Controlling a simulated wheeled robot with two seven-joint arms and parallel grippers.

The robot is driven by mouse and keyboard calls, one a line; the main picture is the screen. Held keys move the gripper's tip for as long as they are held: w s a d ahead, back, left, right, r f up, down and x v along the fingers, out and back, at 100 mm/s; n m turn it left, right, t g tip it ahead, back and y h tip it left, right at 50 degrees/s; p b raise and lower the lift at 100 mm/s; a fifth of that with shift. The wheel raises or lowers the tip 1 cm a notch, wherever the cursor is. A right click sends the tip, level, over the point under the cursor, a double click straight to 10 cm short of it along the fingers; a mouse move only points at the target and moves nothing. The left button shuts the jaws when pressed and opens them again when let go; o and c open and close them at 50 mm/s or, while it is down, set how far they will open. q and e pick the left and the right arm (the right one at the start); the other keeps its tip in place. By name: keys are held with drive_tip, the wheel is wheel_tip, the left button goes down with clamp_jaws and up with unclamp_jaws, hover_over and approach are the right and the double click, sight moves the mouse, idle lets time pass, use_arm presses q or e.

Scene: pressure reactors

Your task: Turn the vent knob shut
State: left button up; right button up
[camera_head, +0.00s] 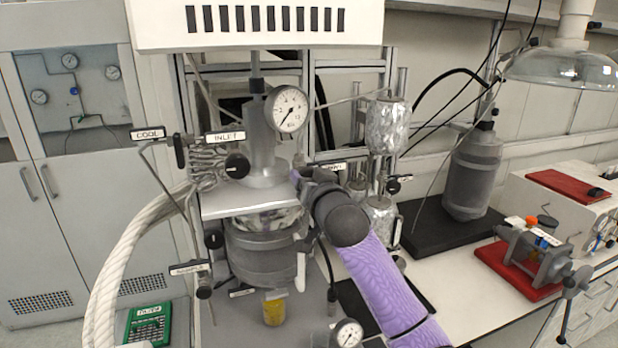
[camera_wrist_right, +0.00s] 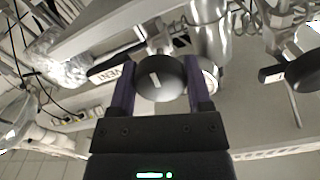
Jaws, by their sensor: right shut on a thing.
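The vent knob (camera_wrist_right: 161,80) is round and black with a short white mark, which stands near upright in the right wrist view. A label that reads VENT (camera_wrist_right: 108,76) sits just left of it. My right gripper (camera_wrist_right: 160,88) is shut on the knob, one purple finger on each side. In the head view my right gripper (camera_head: 303,177) reaches in at the reactor (camera_head: 262,250) from the right. My wrist hides the knob there. A partly covered label (camera_head: 331,168) shows beside it. My left gripper is not in view.
A pressure gauge (camera_head: 287,109) stands above the gripper. Other black knobs labelled COOL (camera_head: 147,134) and INLET (camera_head: 225,137) are on the left. A thick white hose (camera_head: 130,255) curves down the left side. A grey bottle (camera_head: 472,170) and a red-based vise (camera_head: 537,255) are on the right.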

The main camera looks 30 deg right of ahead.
drive_tip(key=m+p, duration=0.2)
drive_tip(key=m, duration=0.2)
drive_tip(key=shift+r, duration=0.15)
drive_tip(key=m+p, duration=0.2)
drive_tip(key=m, duration=0.3)
drive_tip(key=shift+p, duration=0.3)
drive_tip(key=m+p, duration=0.2)
drive_tip(key=m, duration=0.2)
drive_tip(key=shift+m+p, duration=0.9)
drive_tip(key=shift+m, duration=0.8)
drive_tip(key=o, duration=1.3)
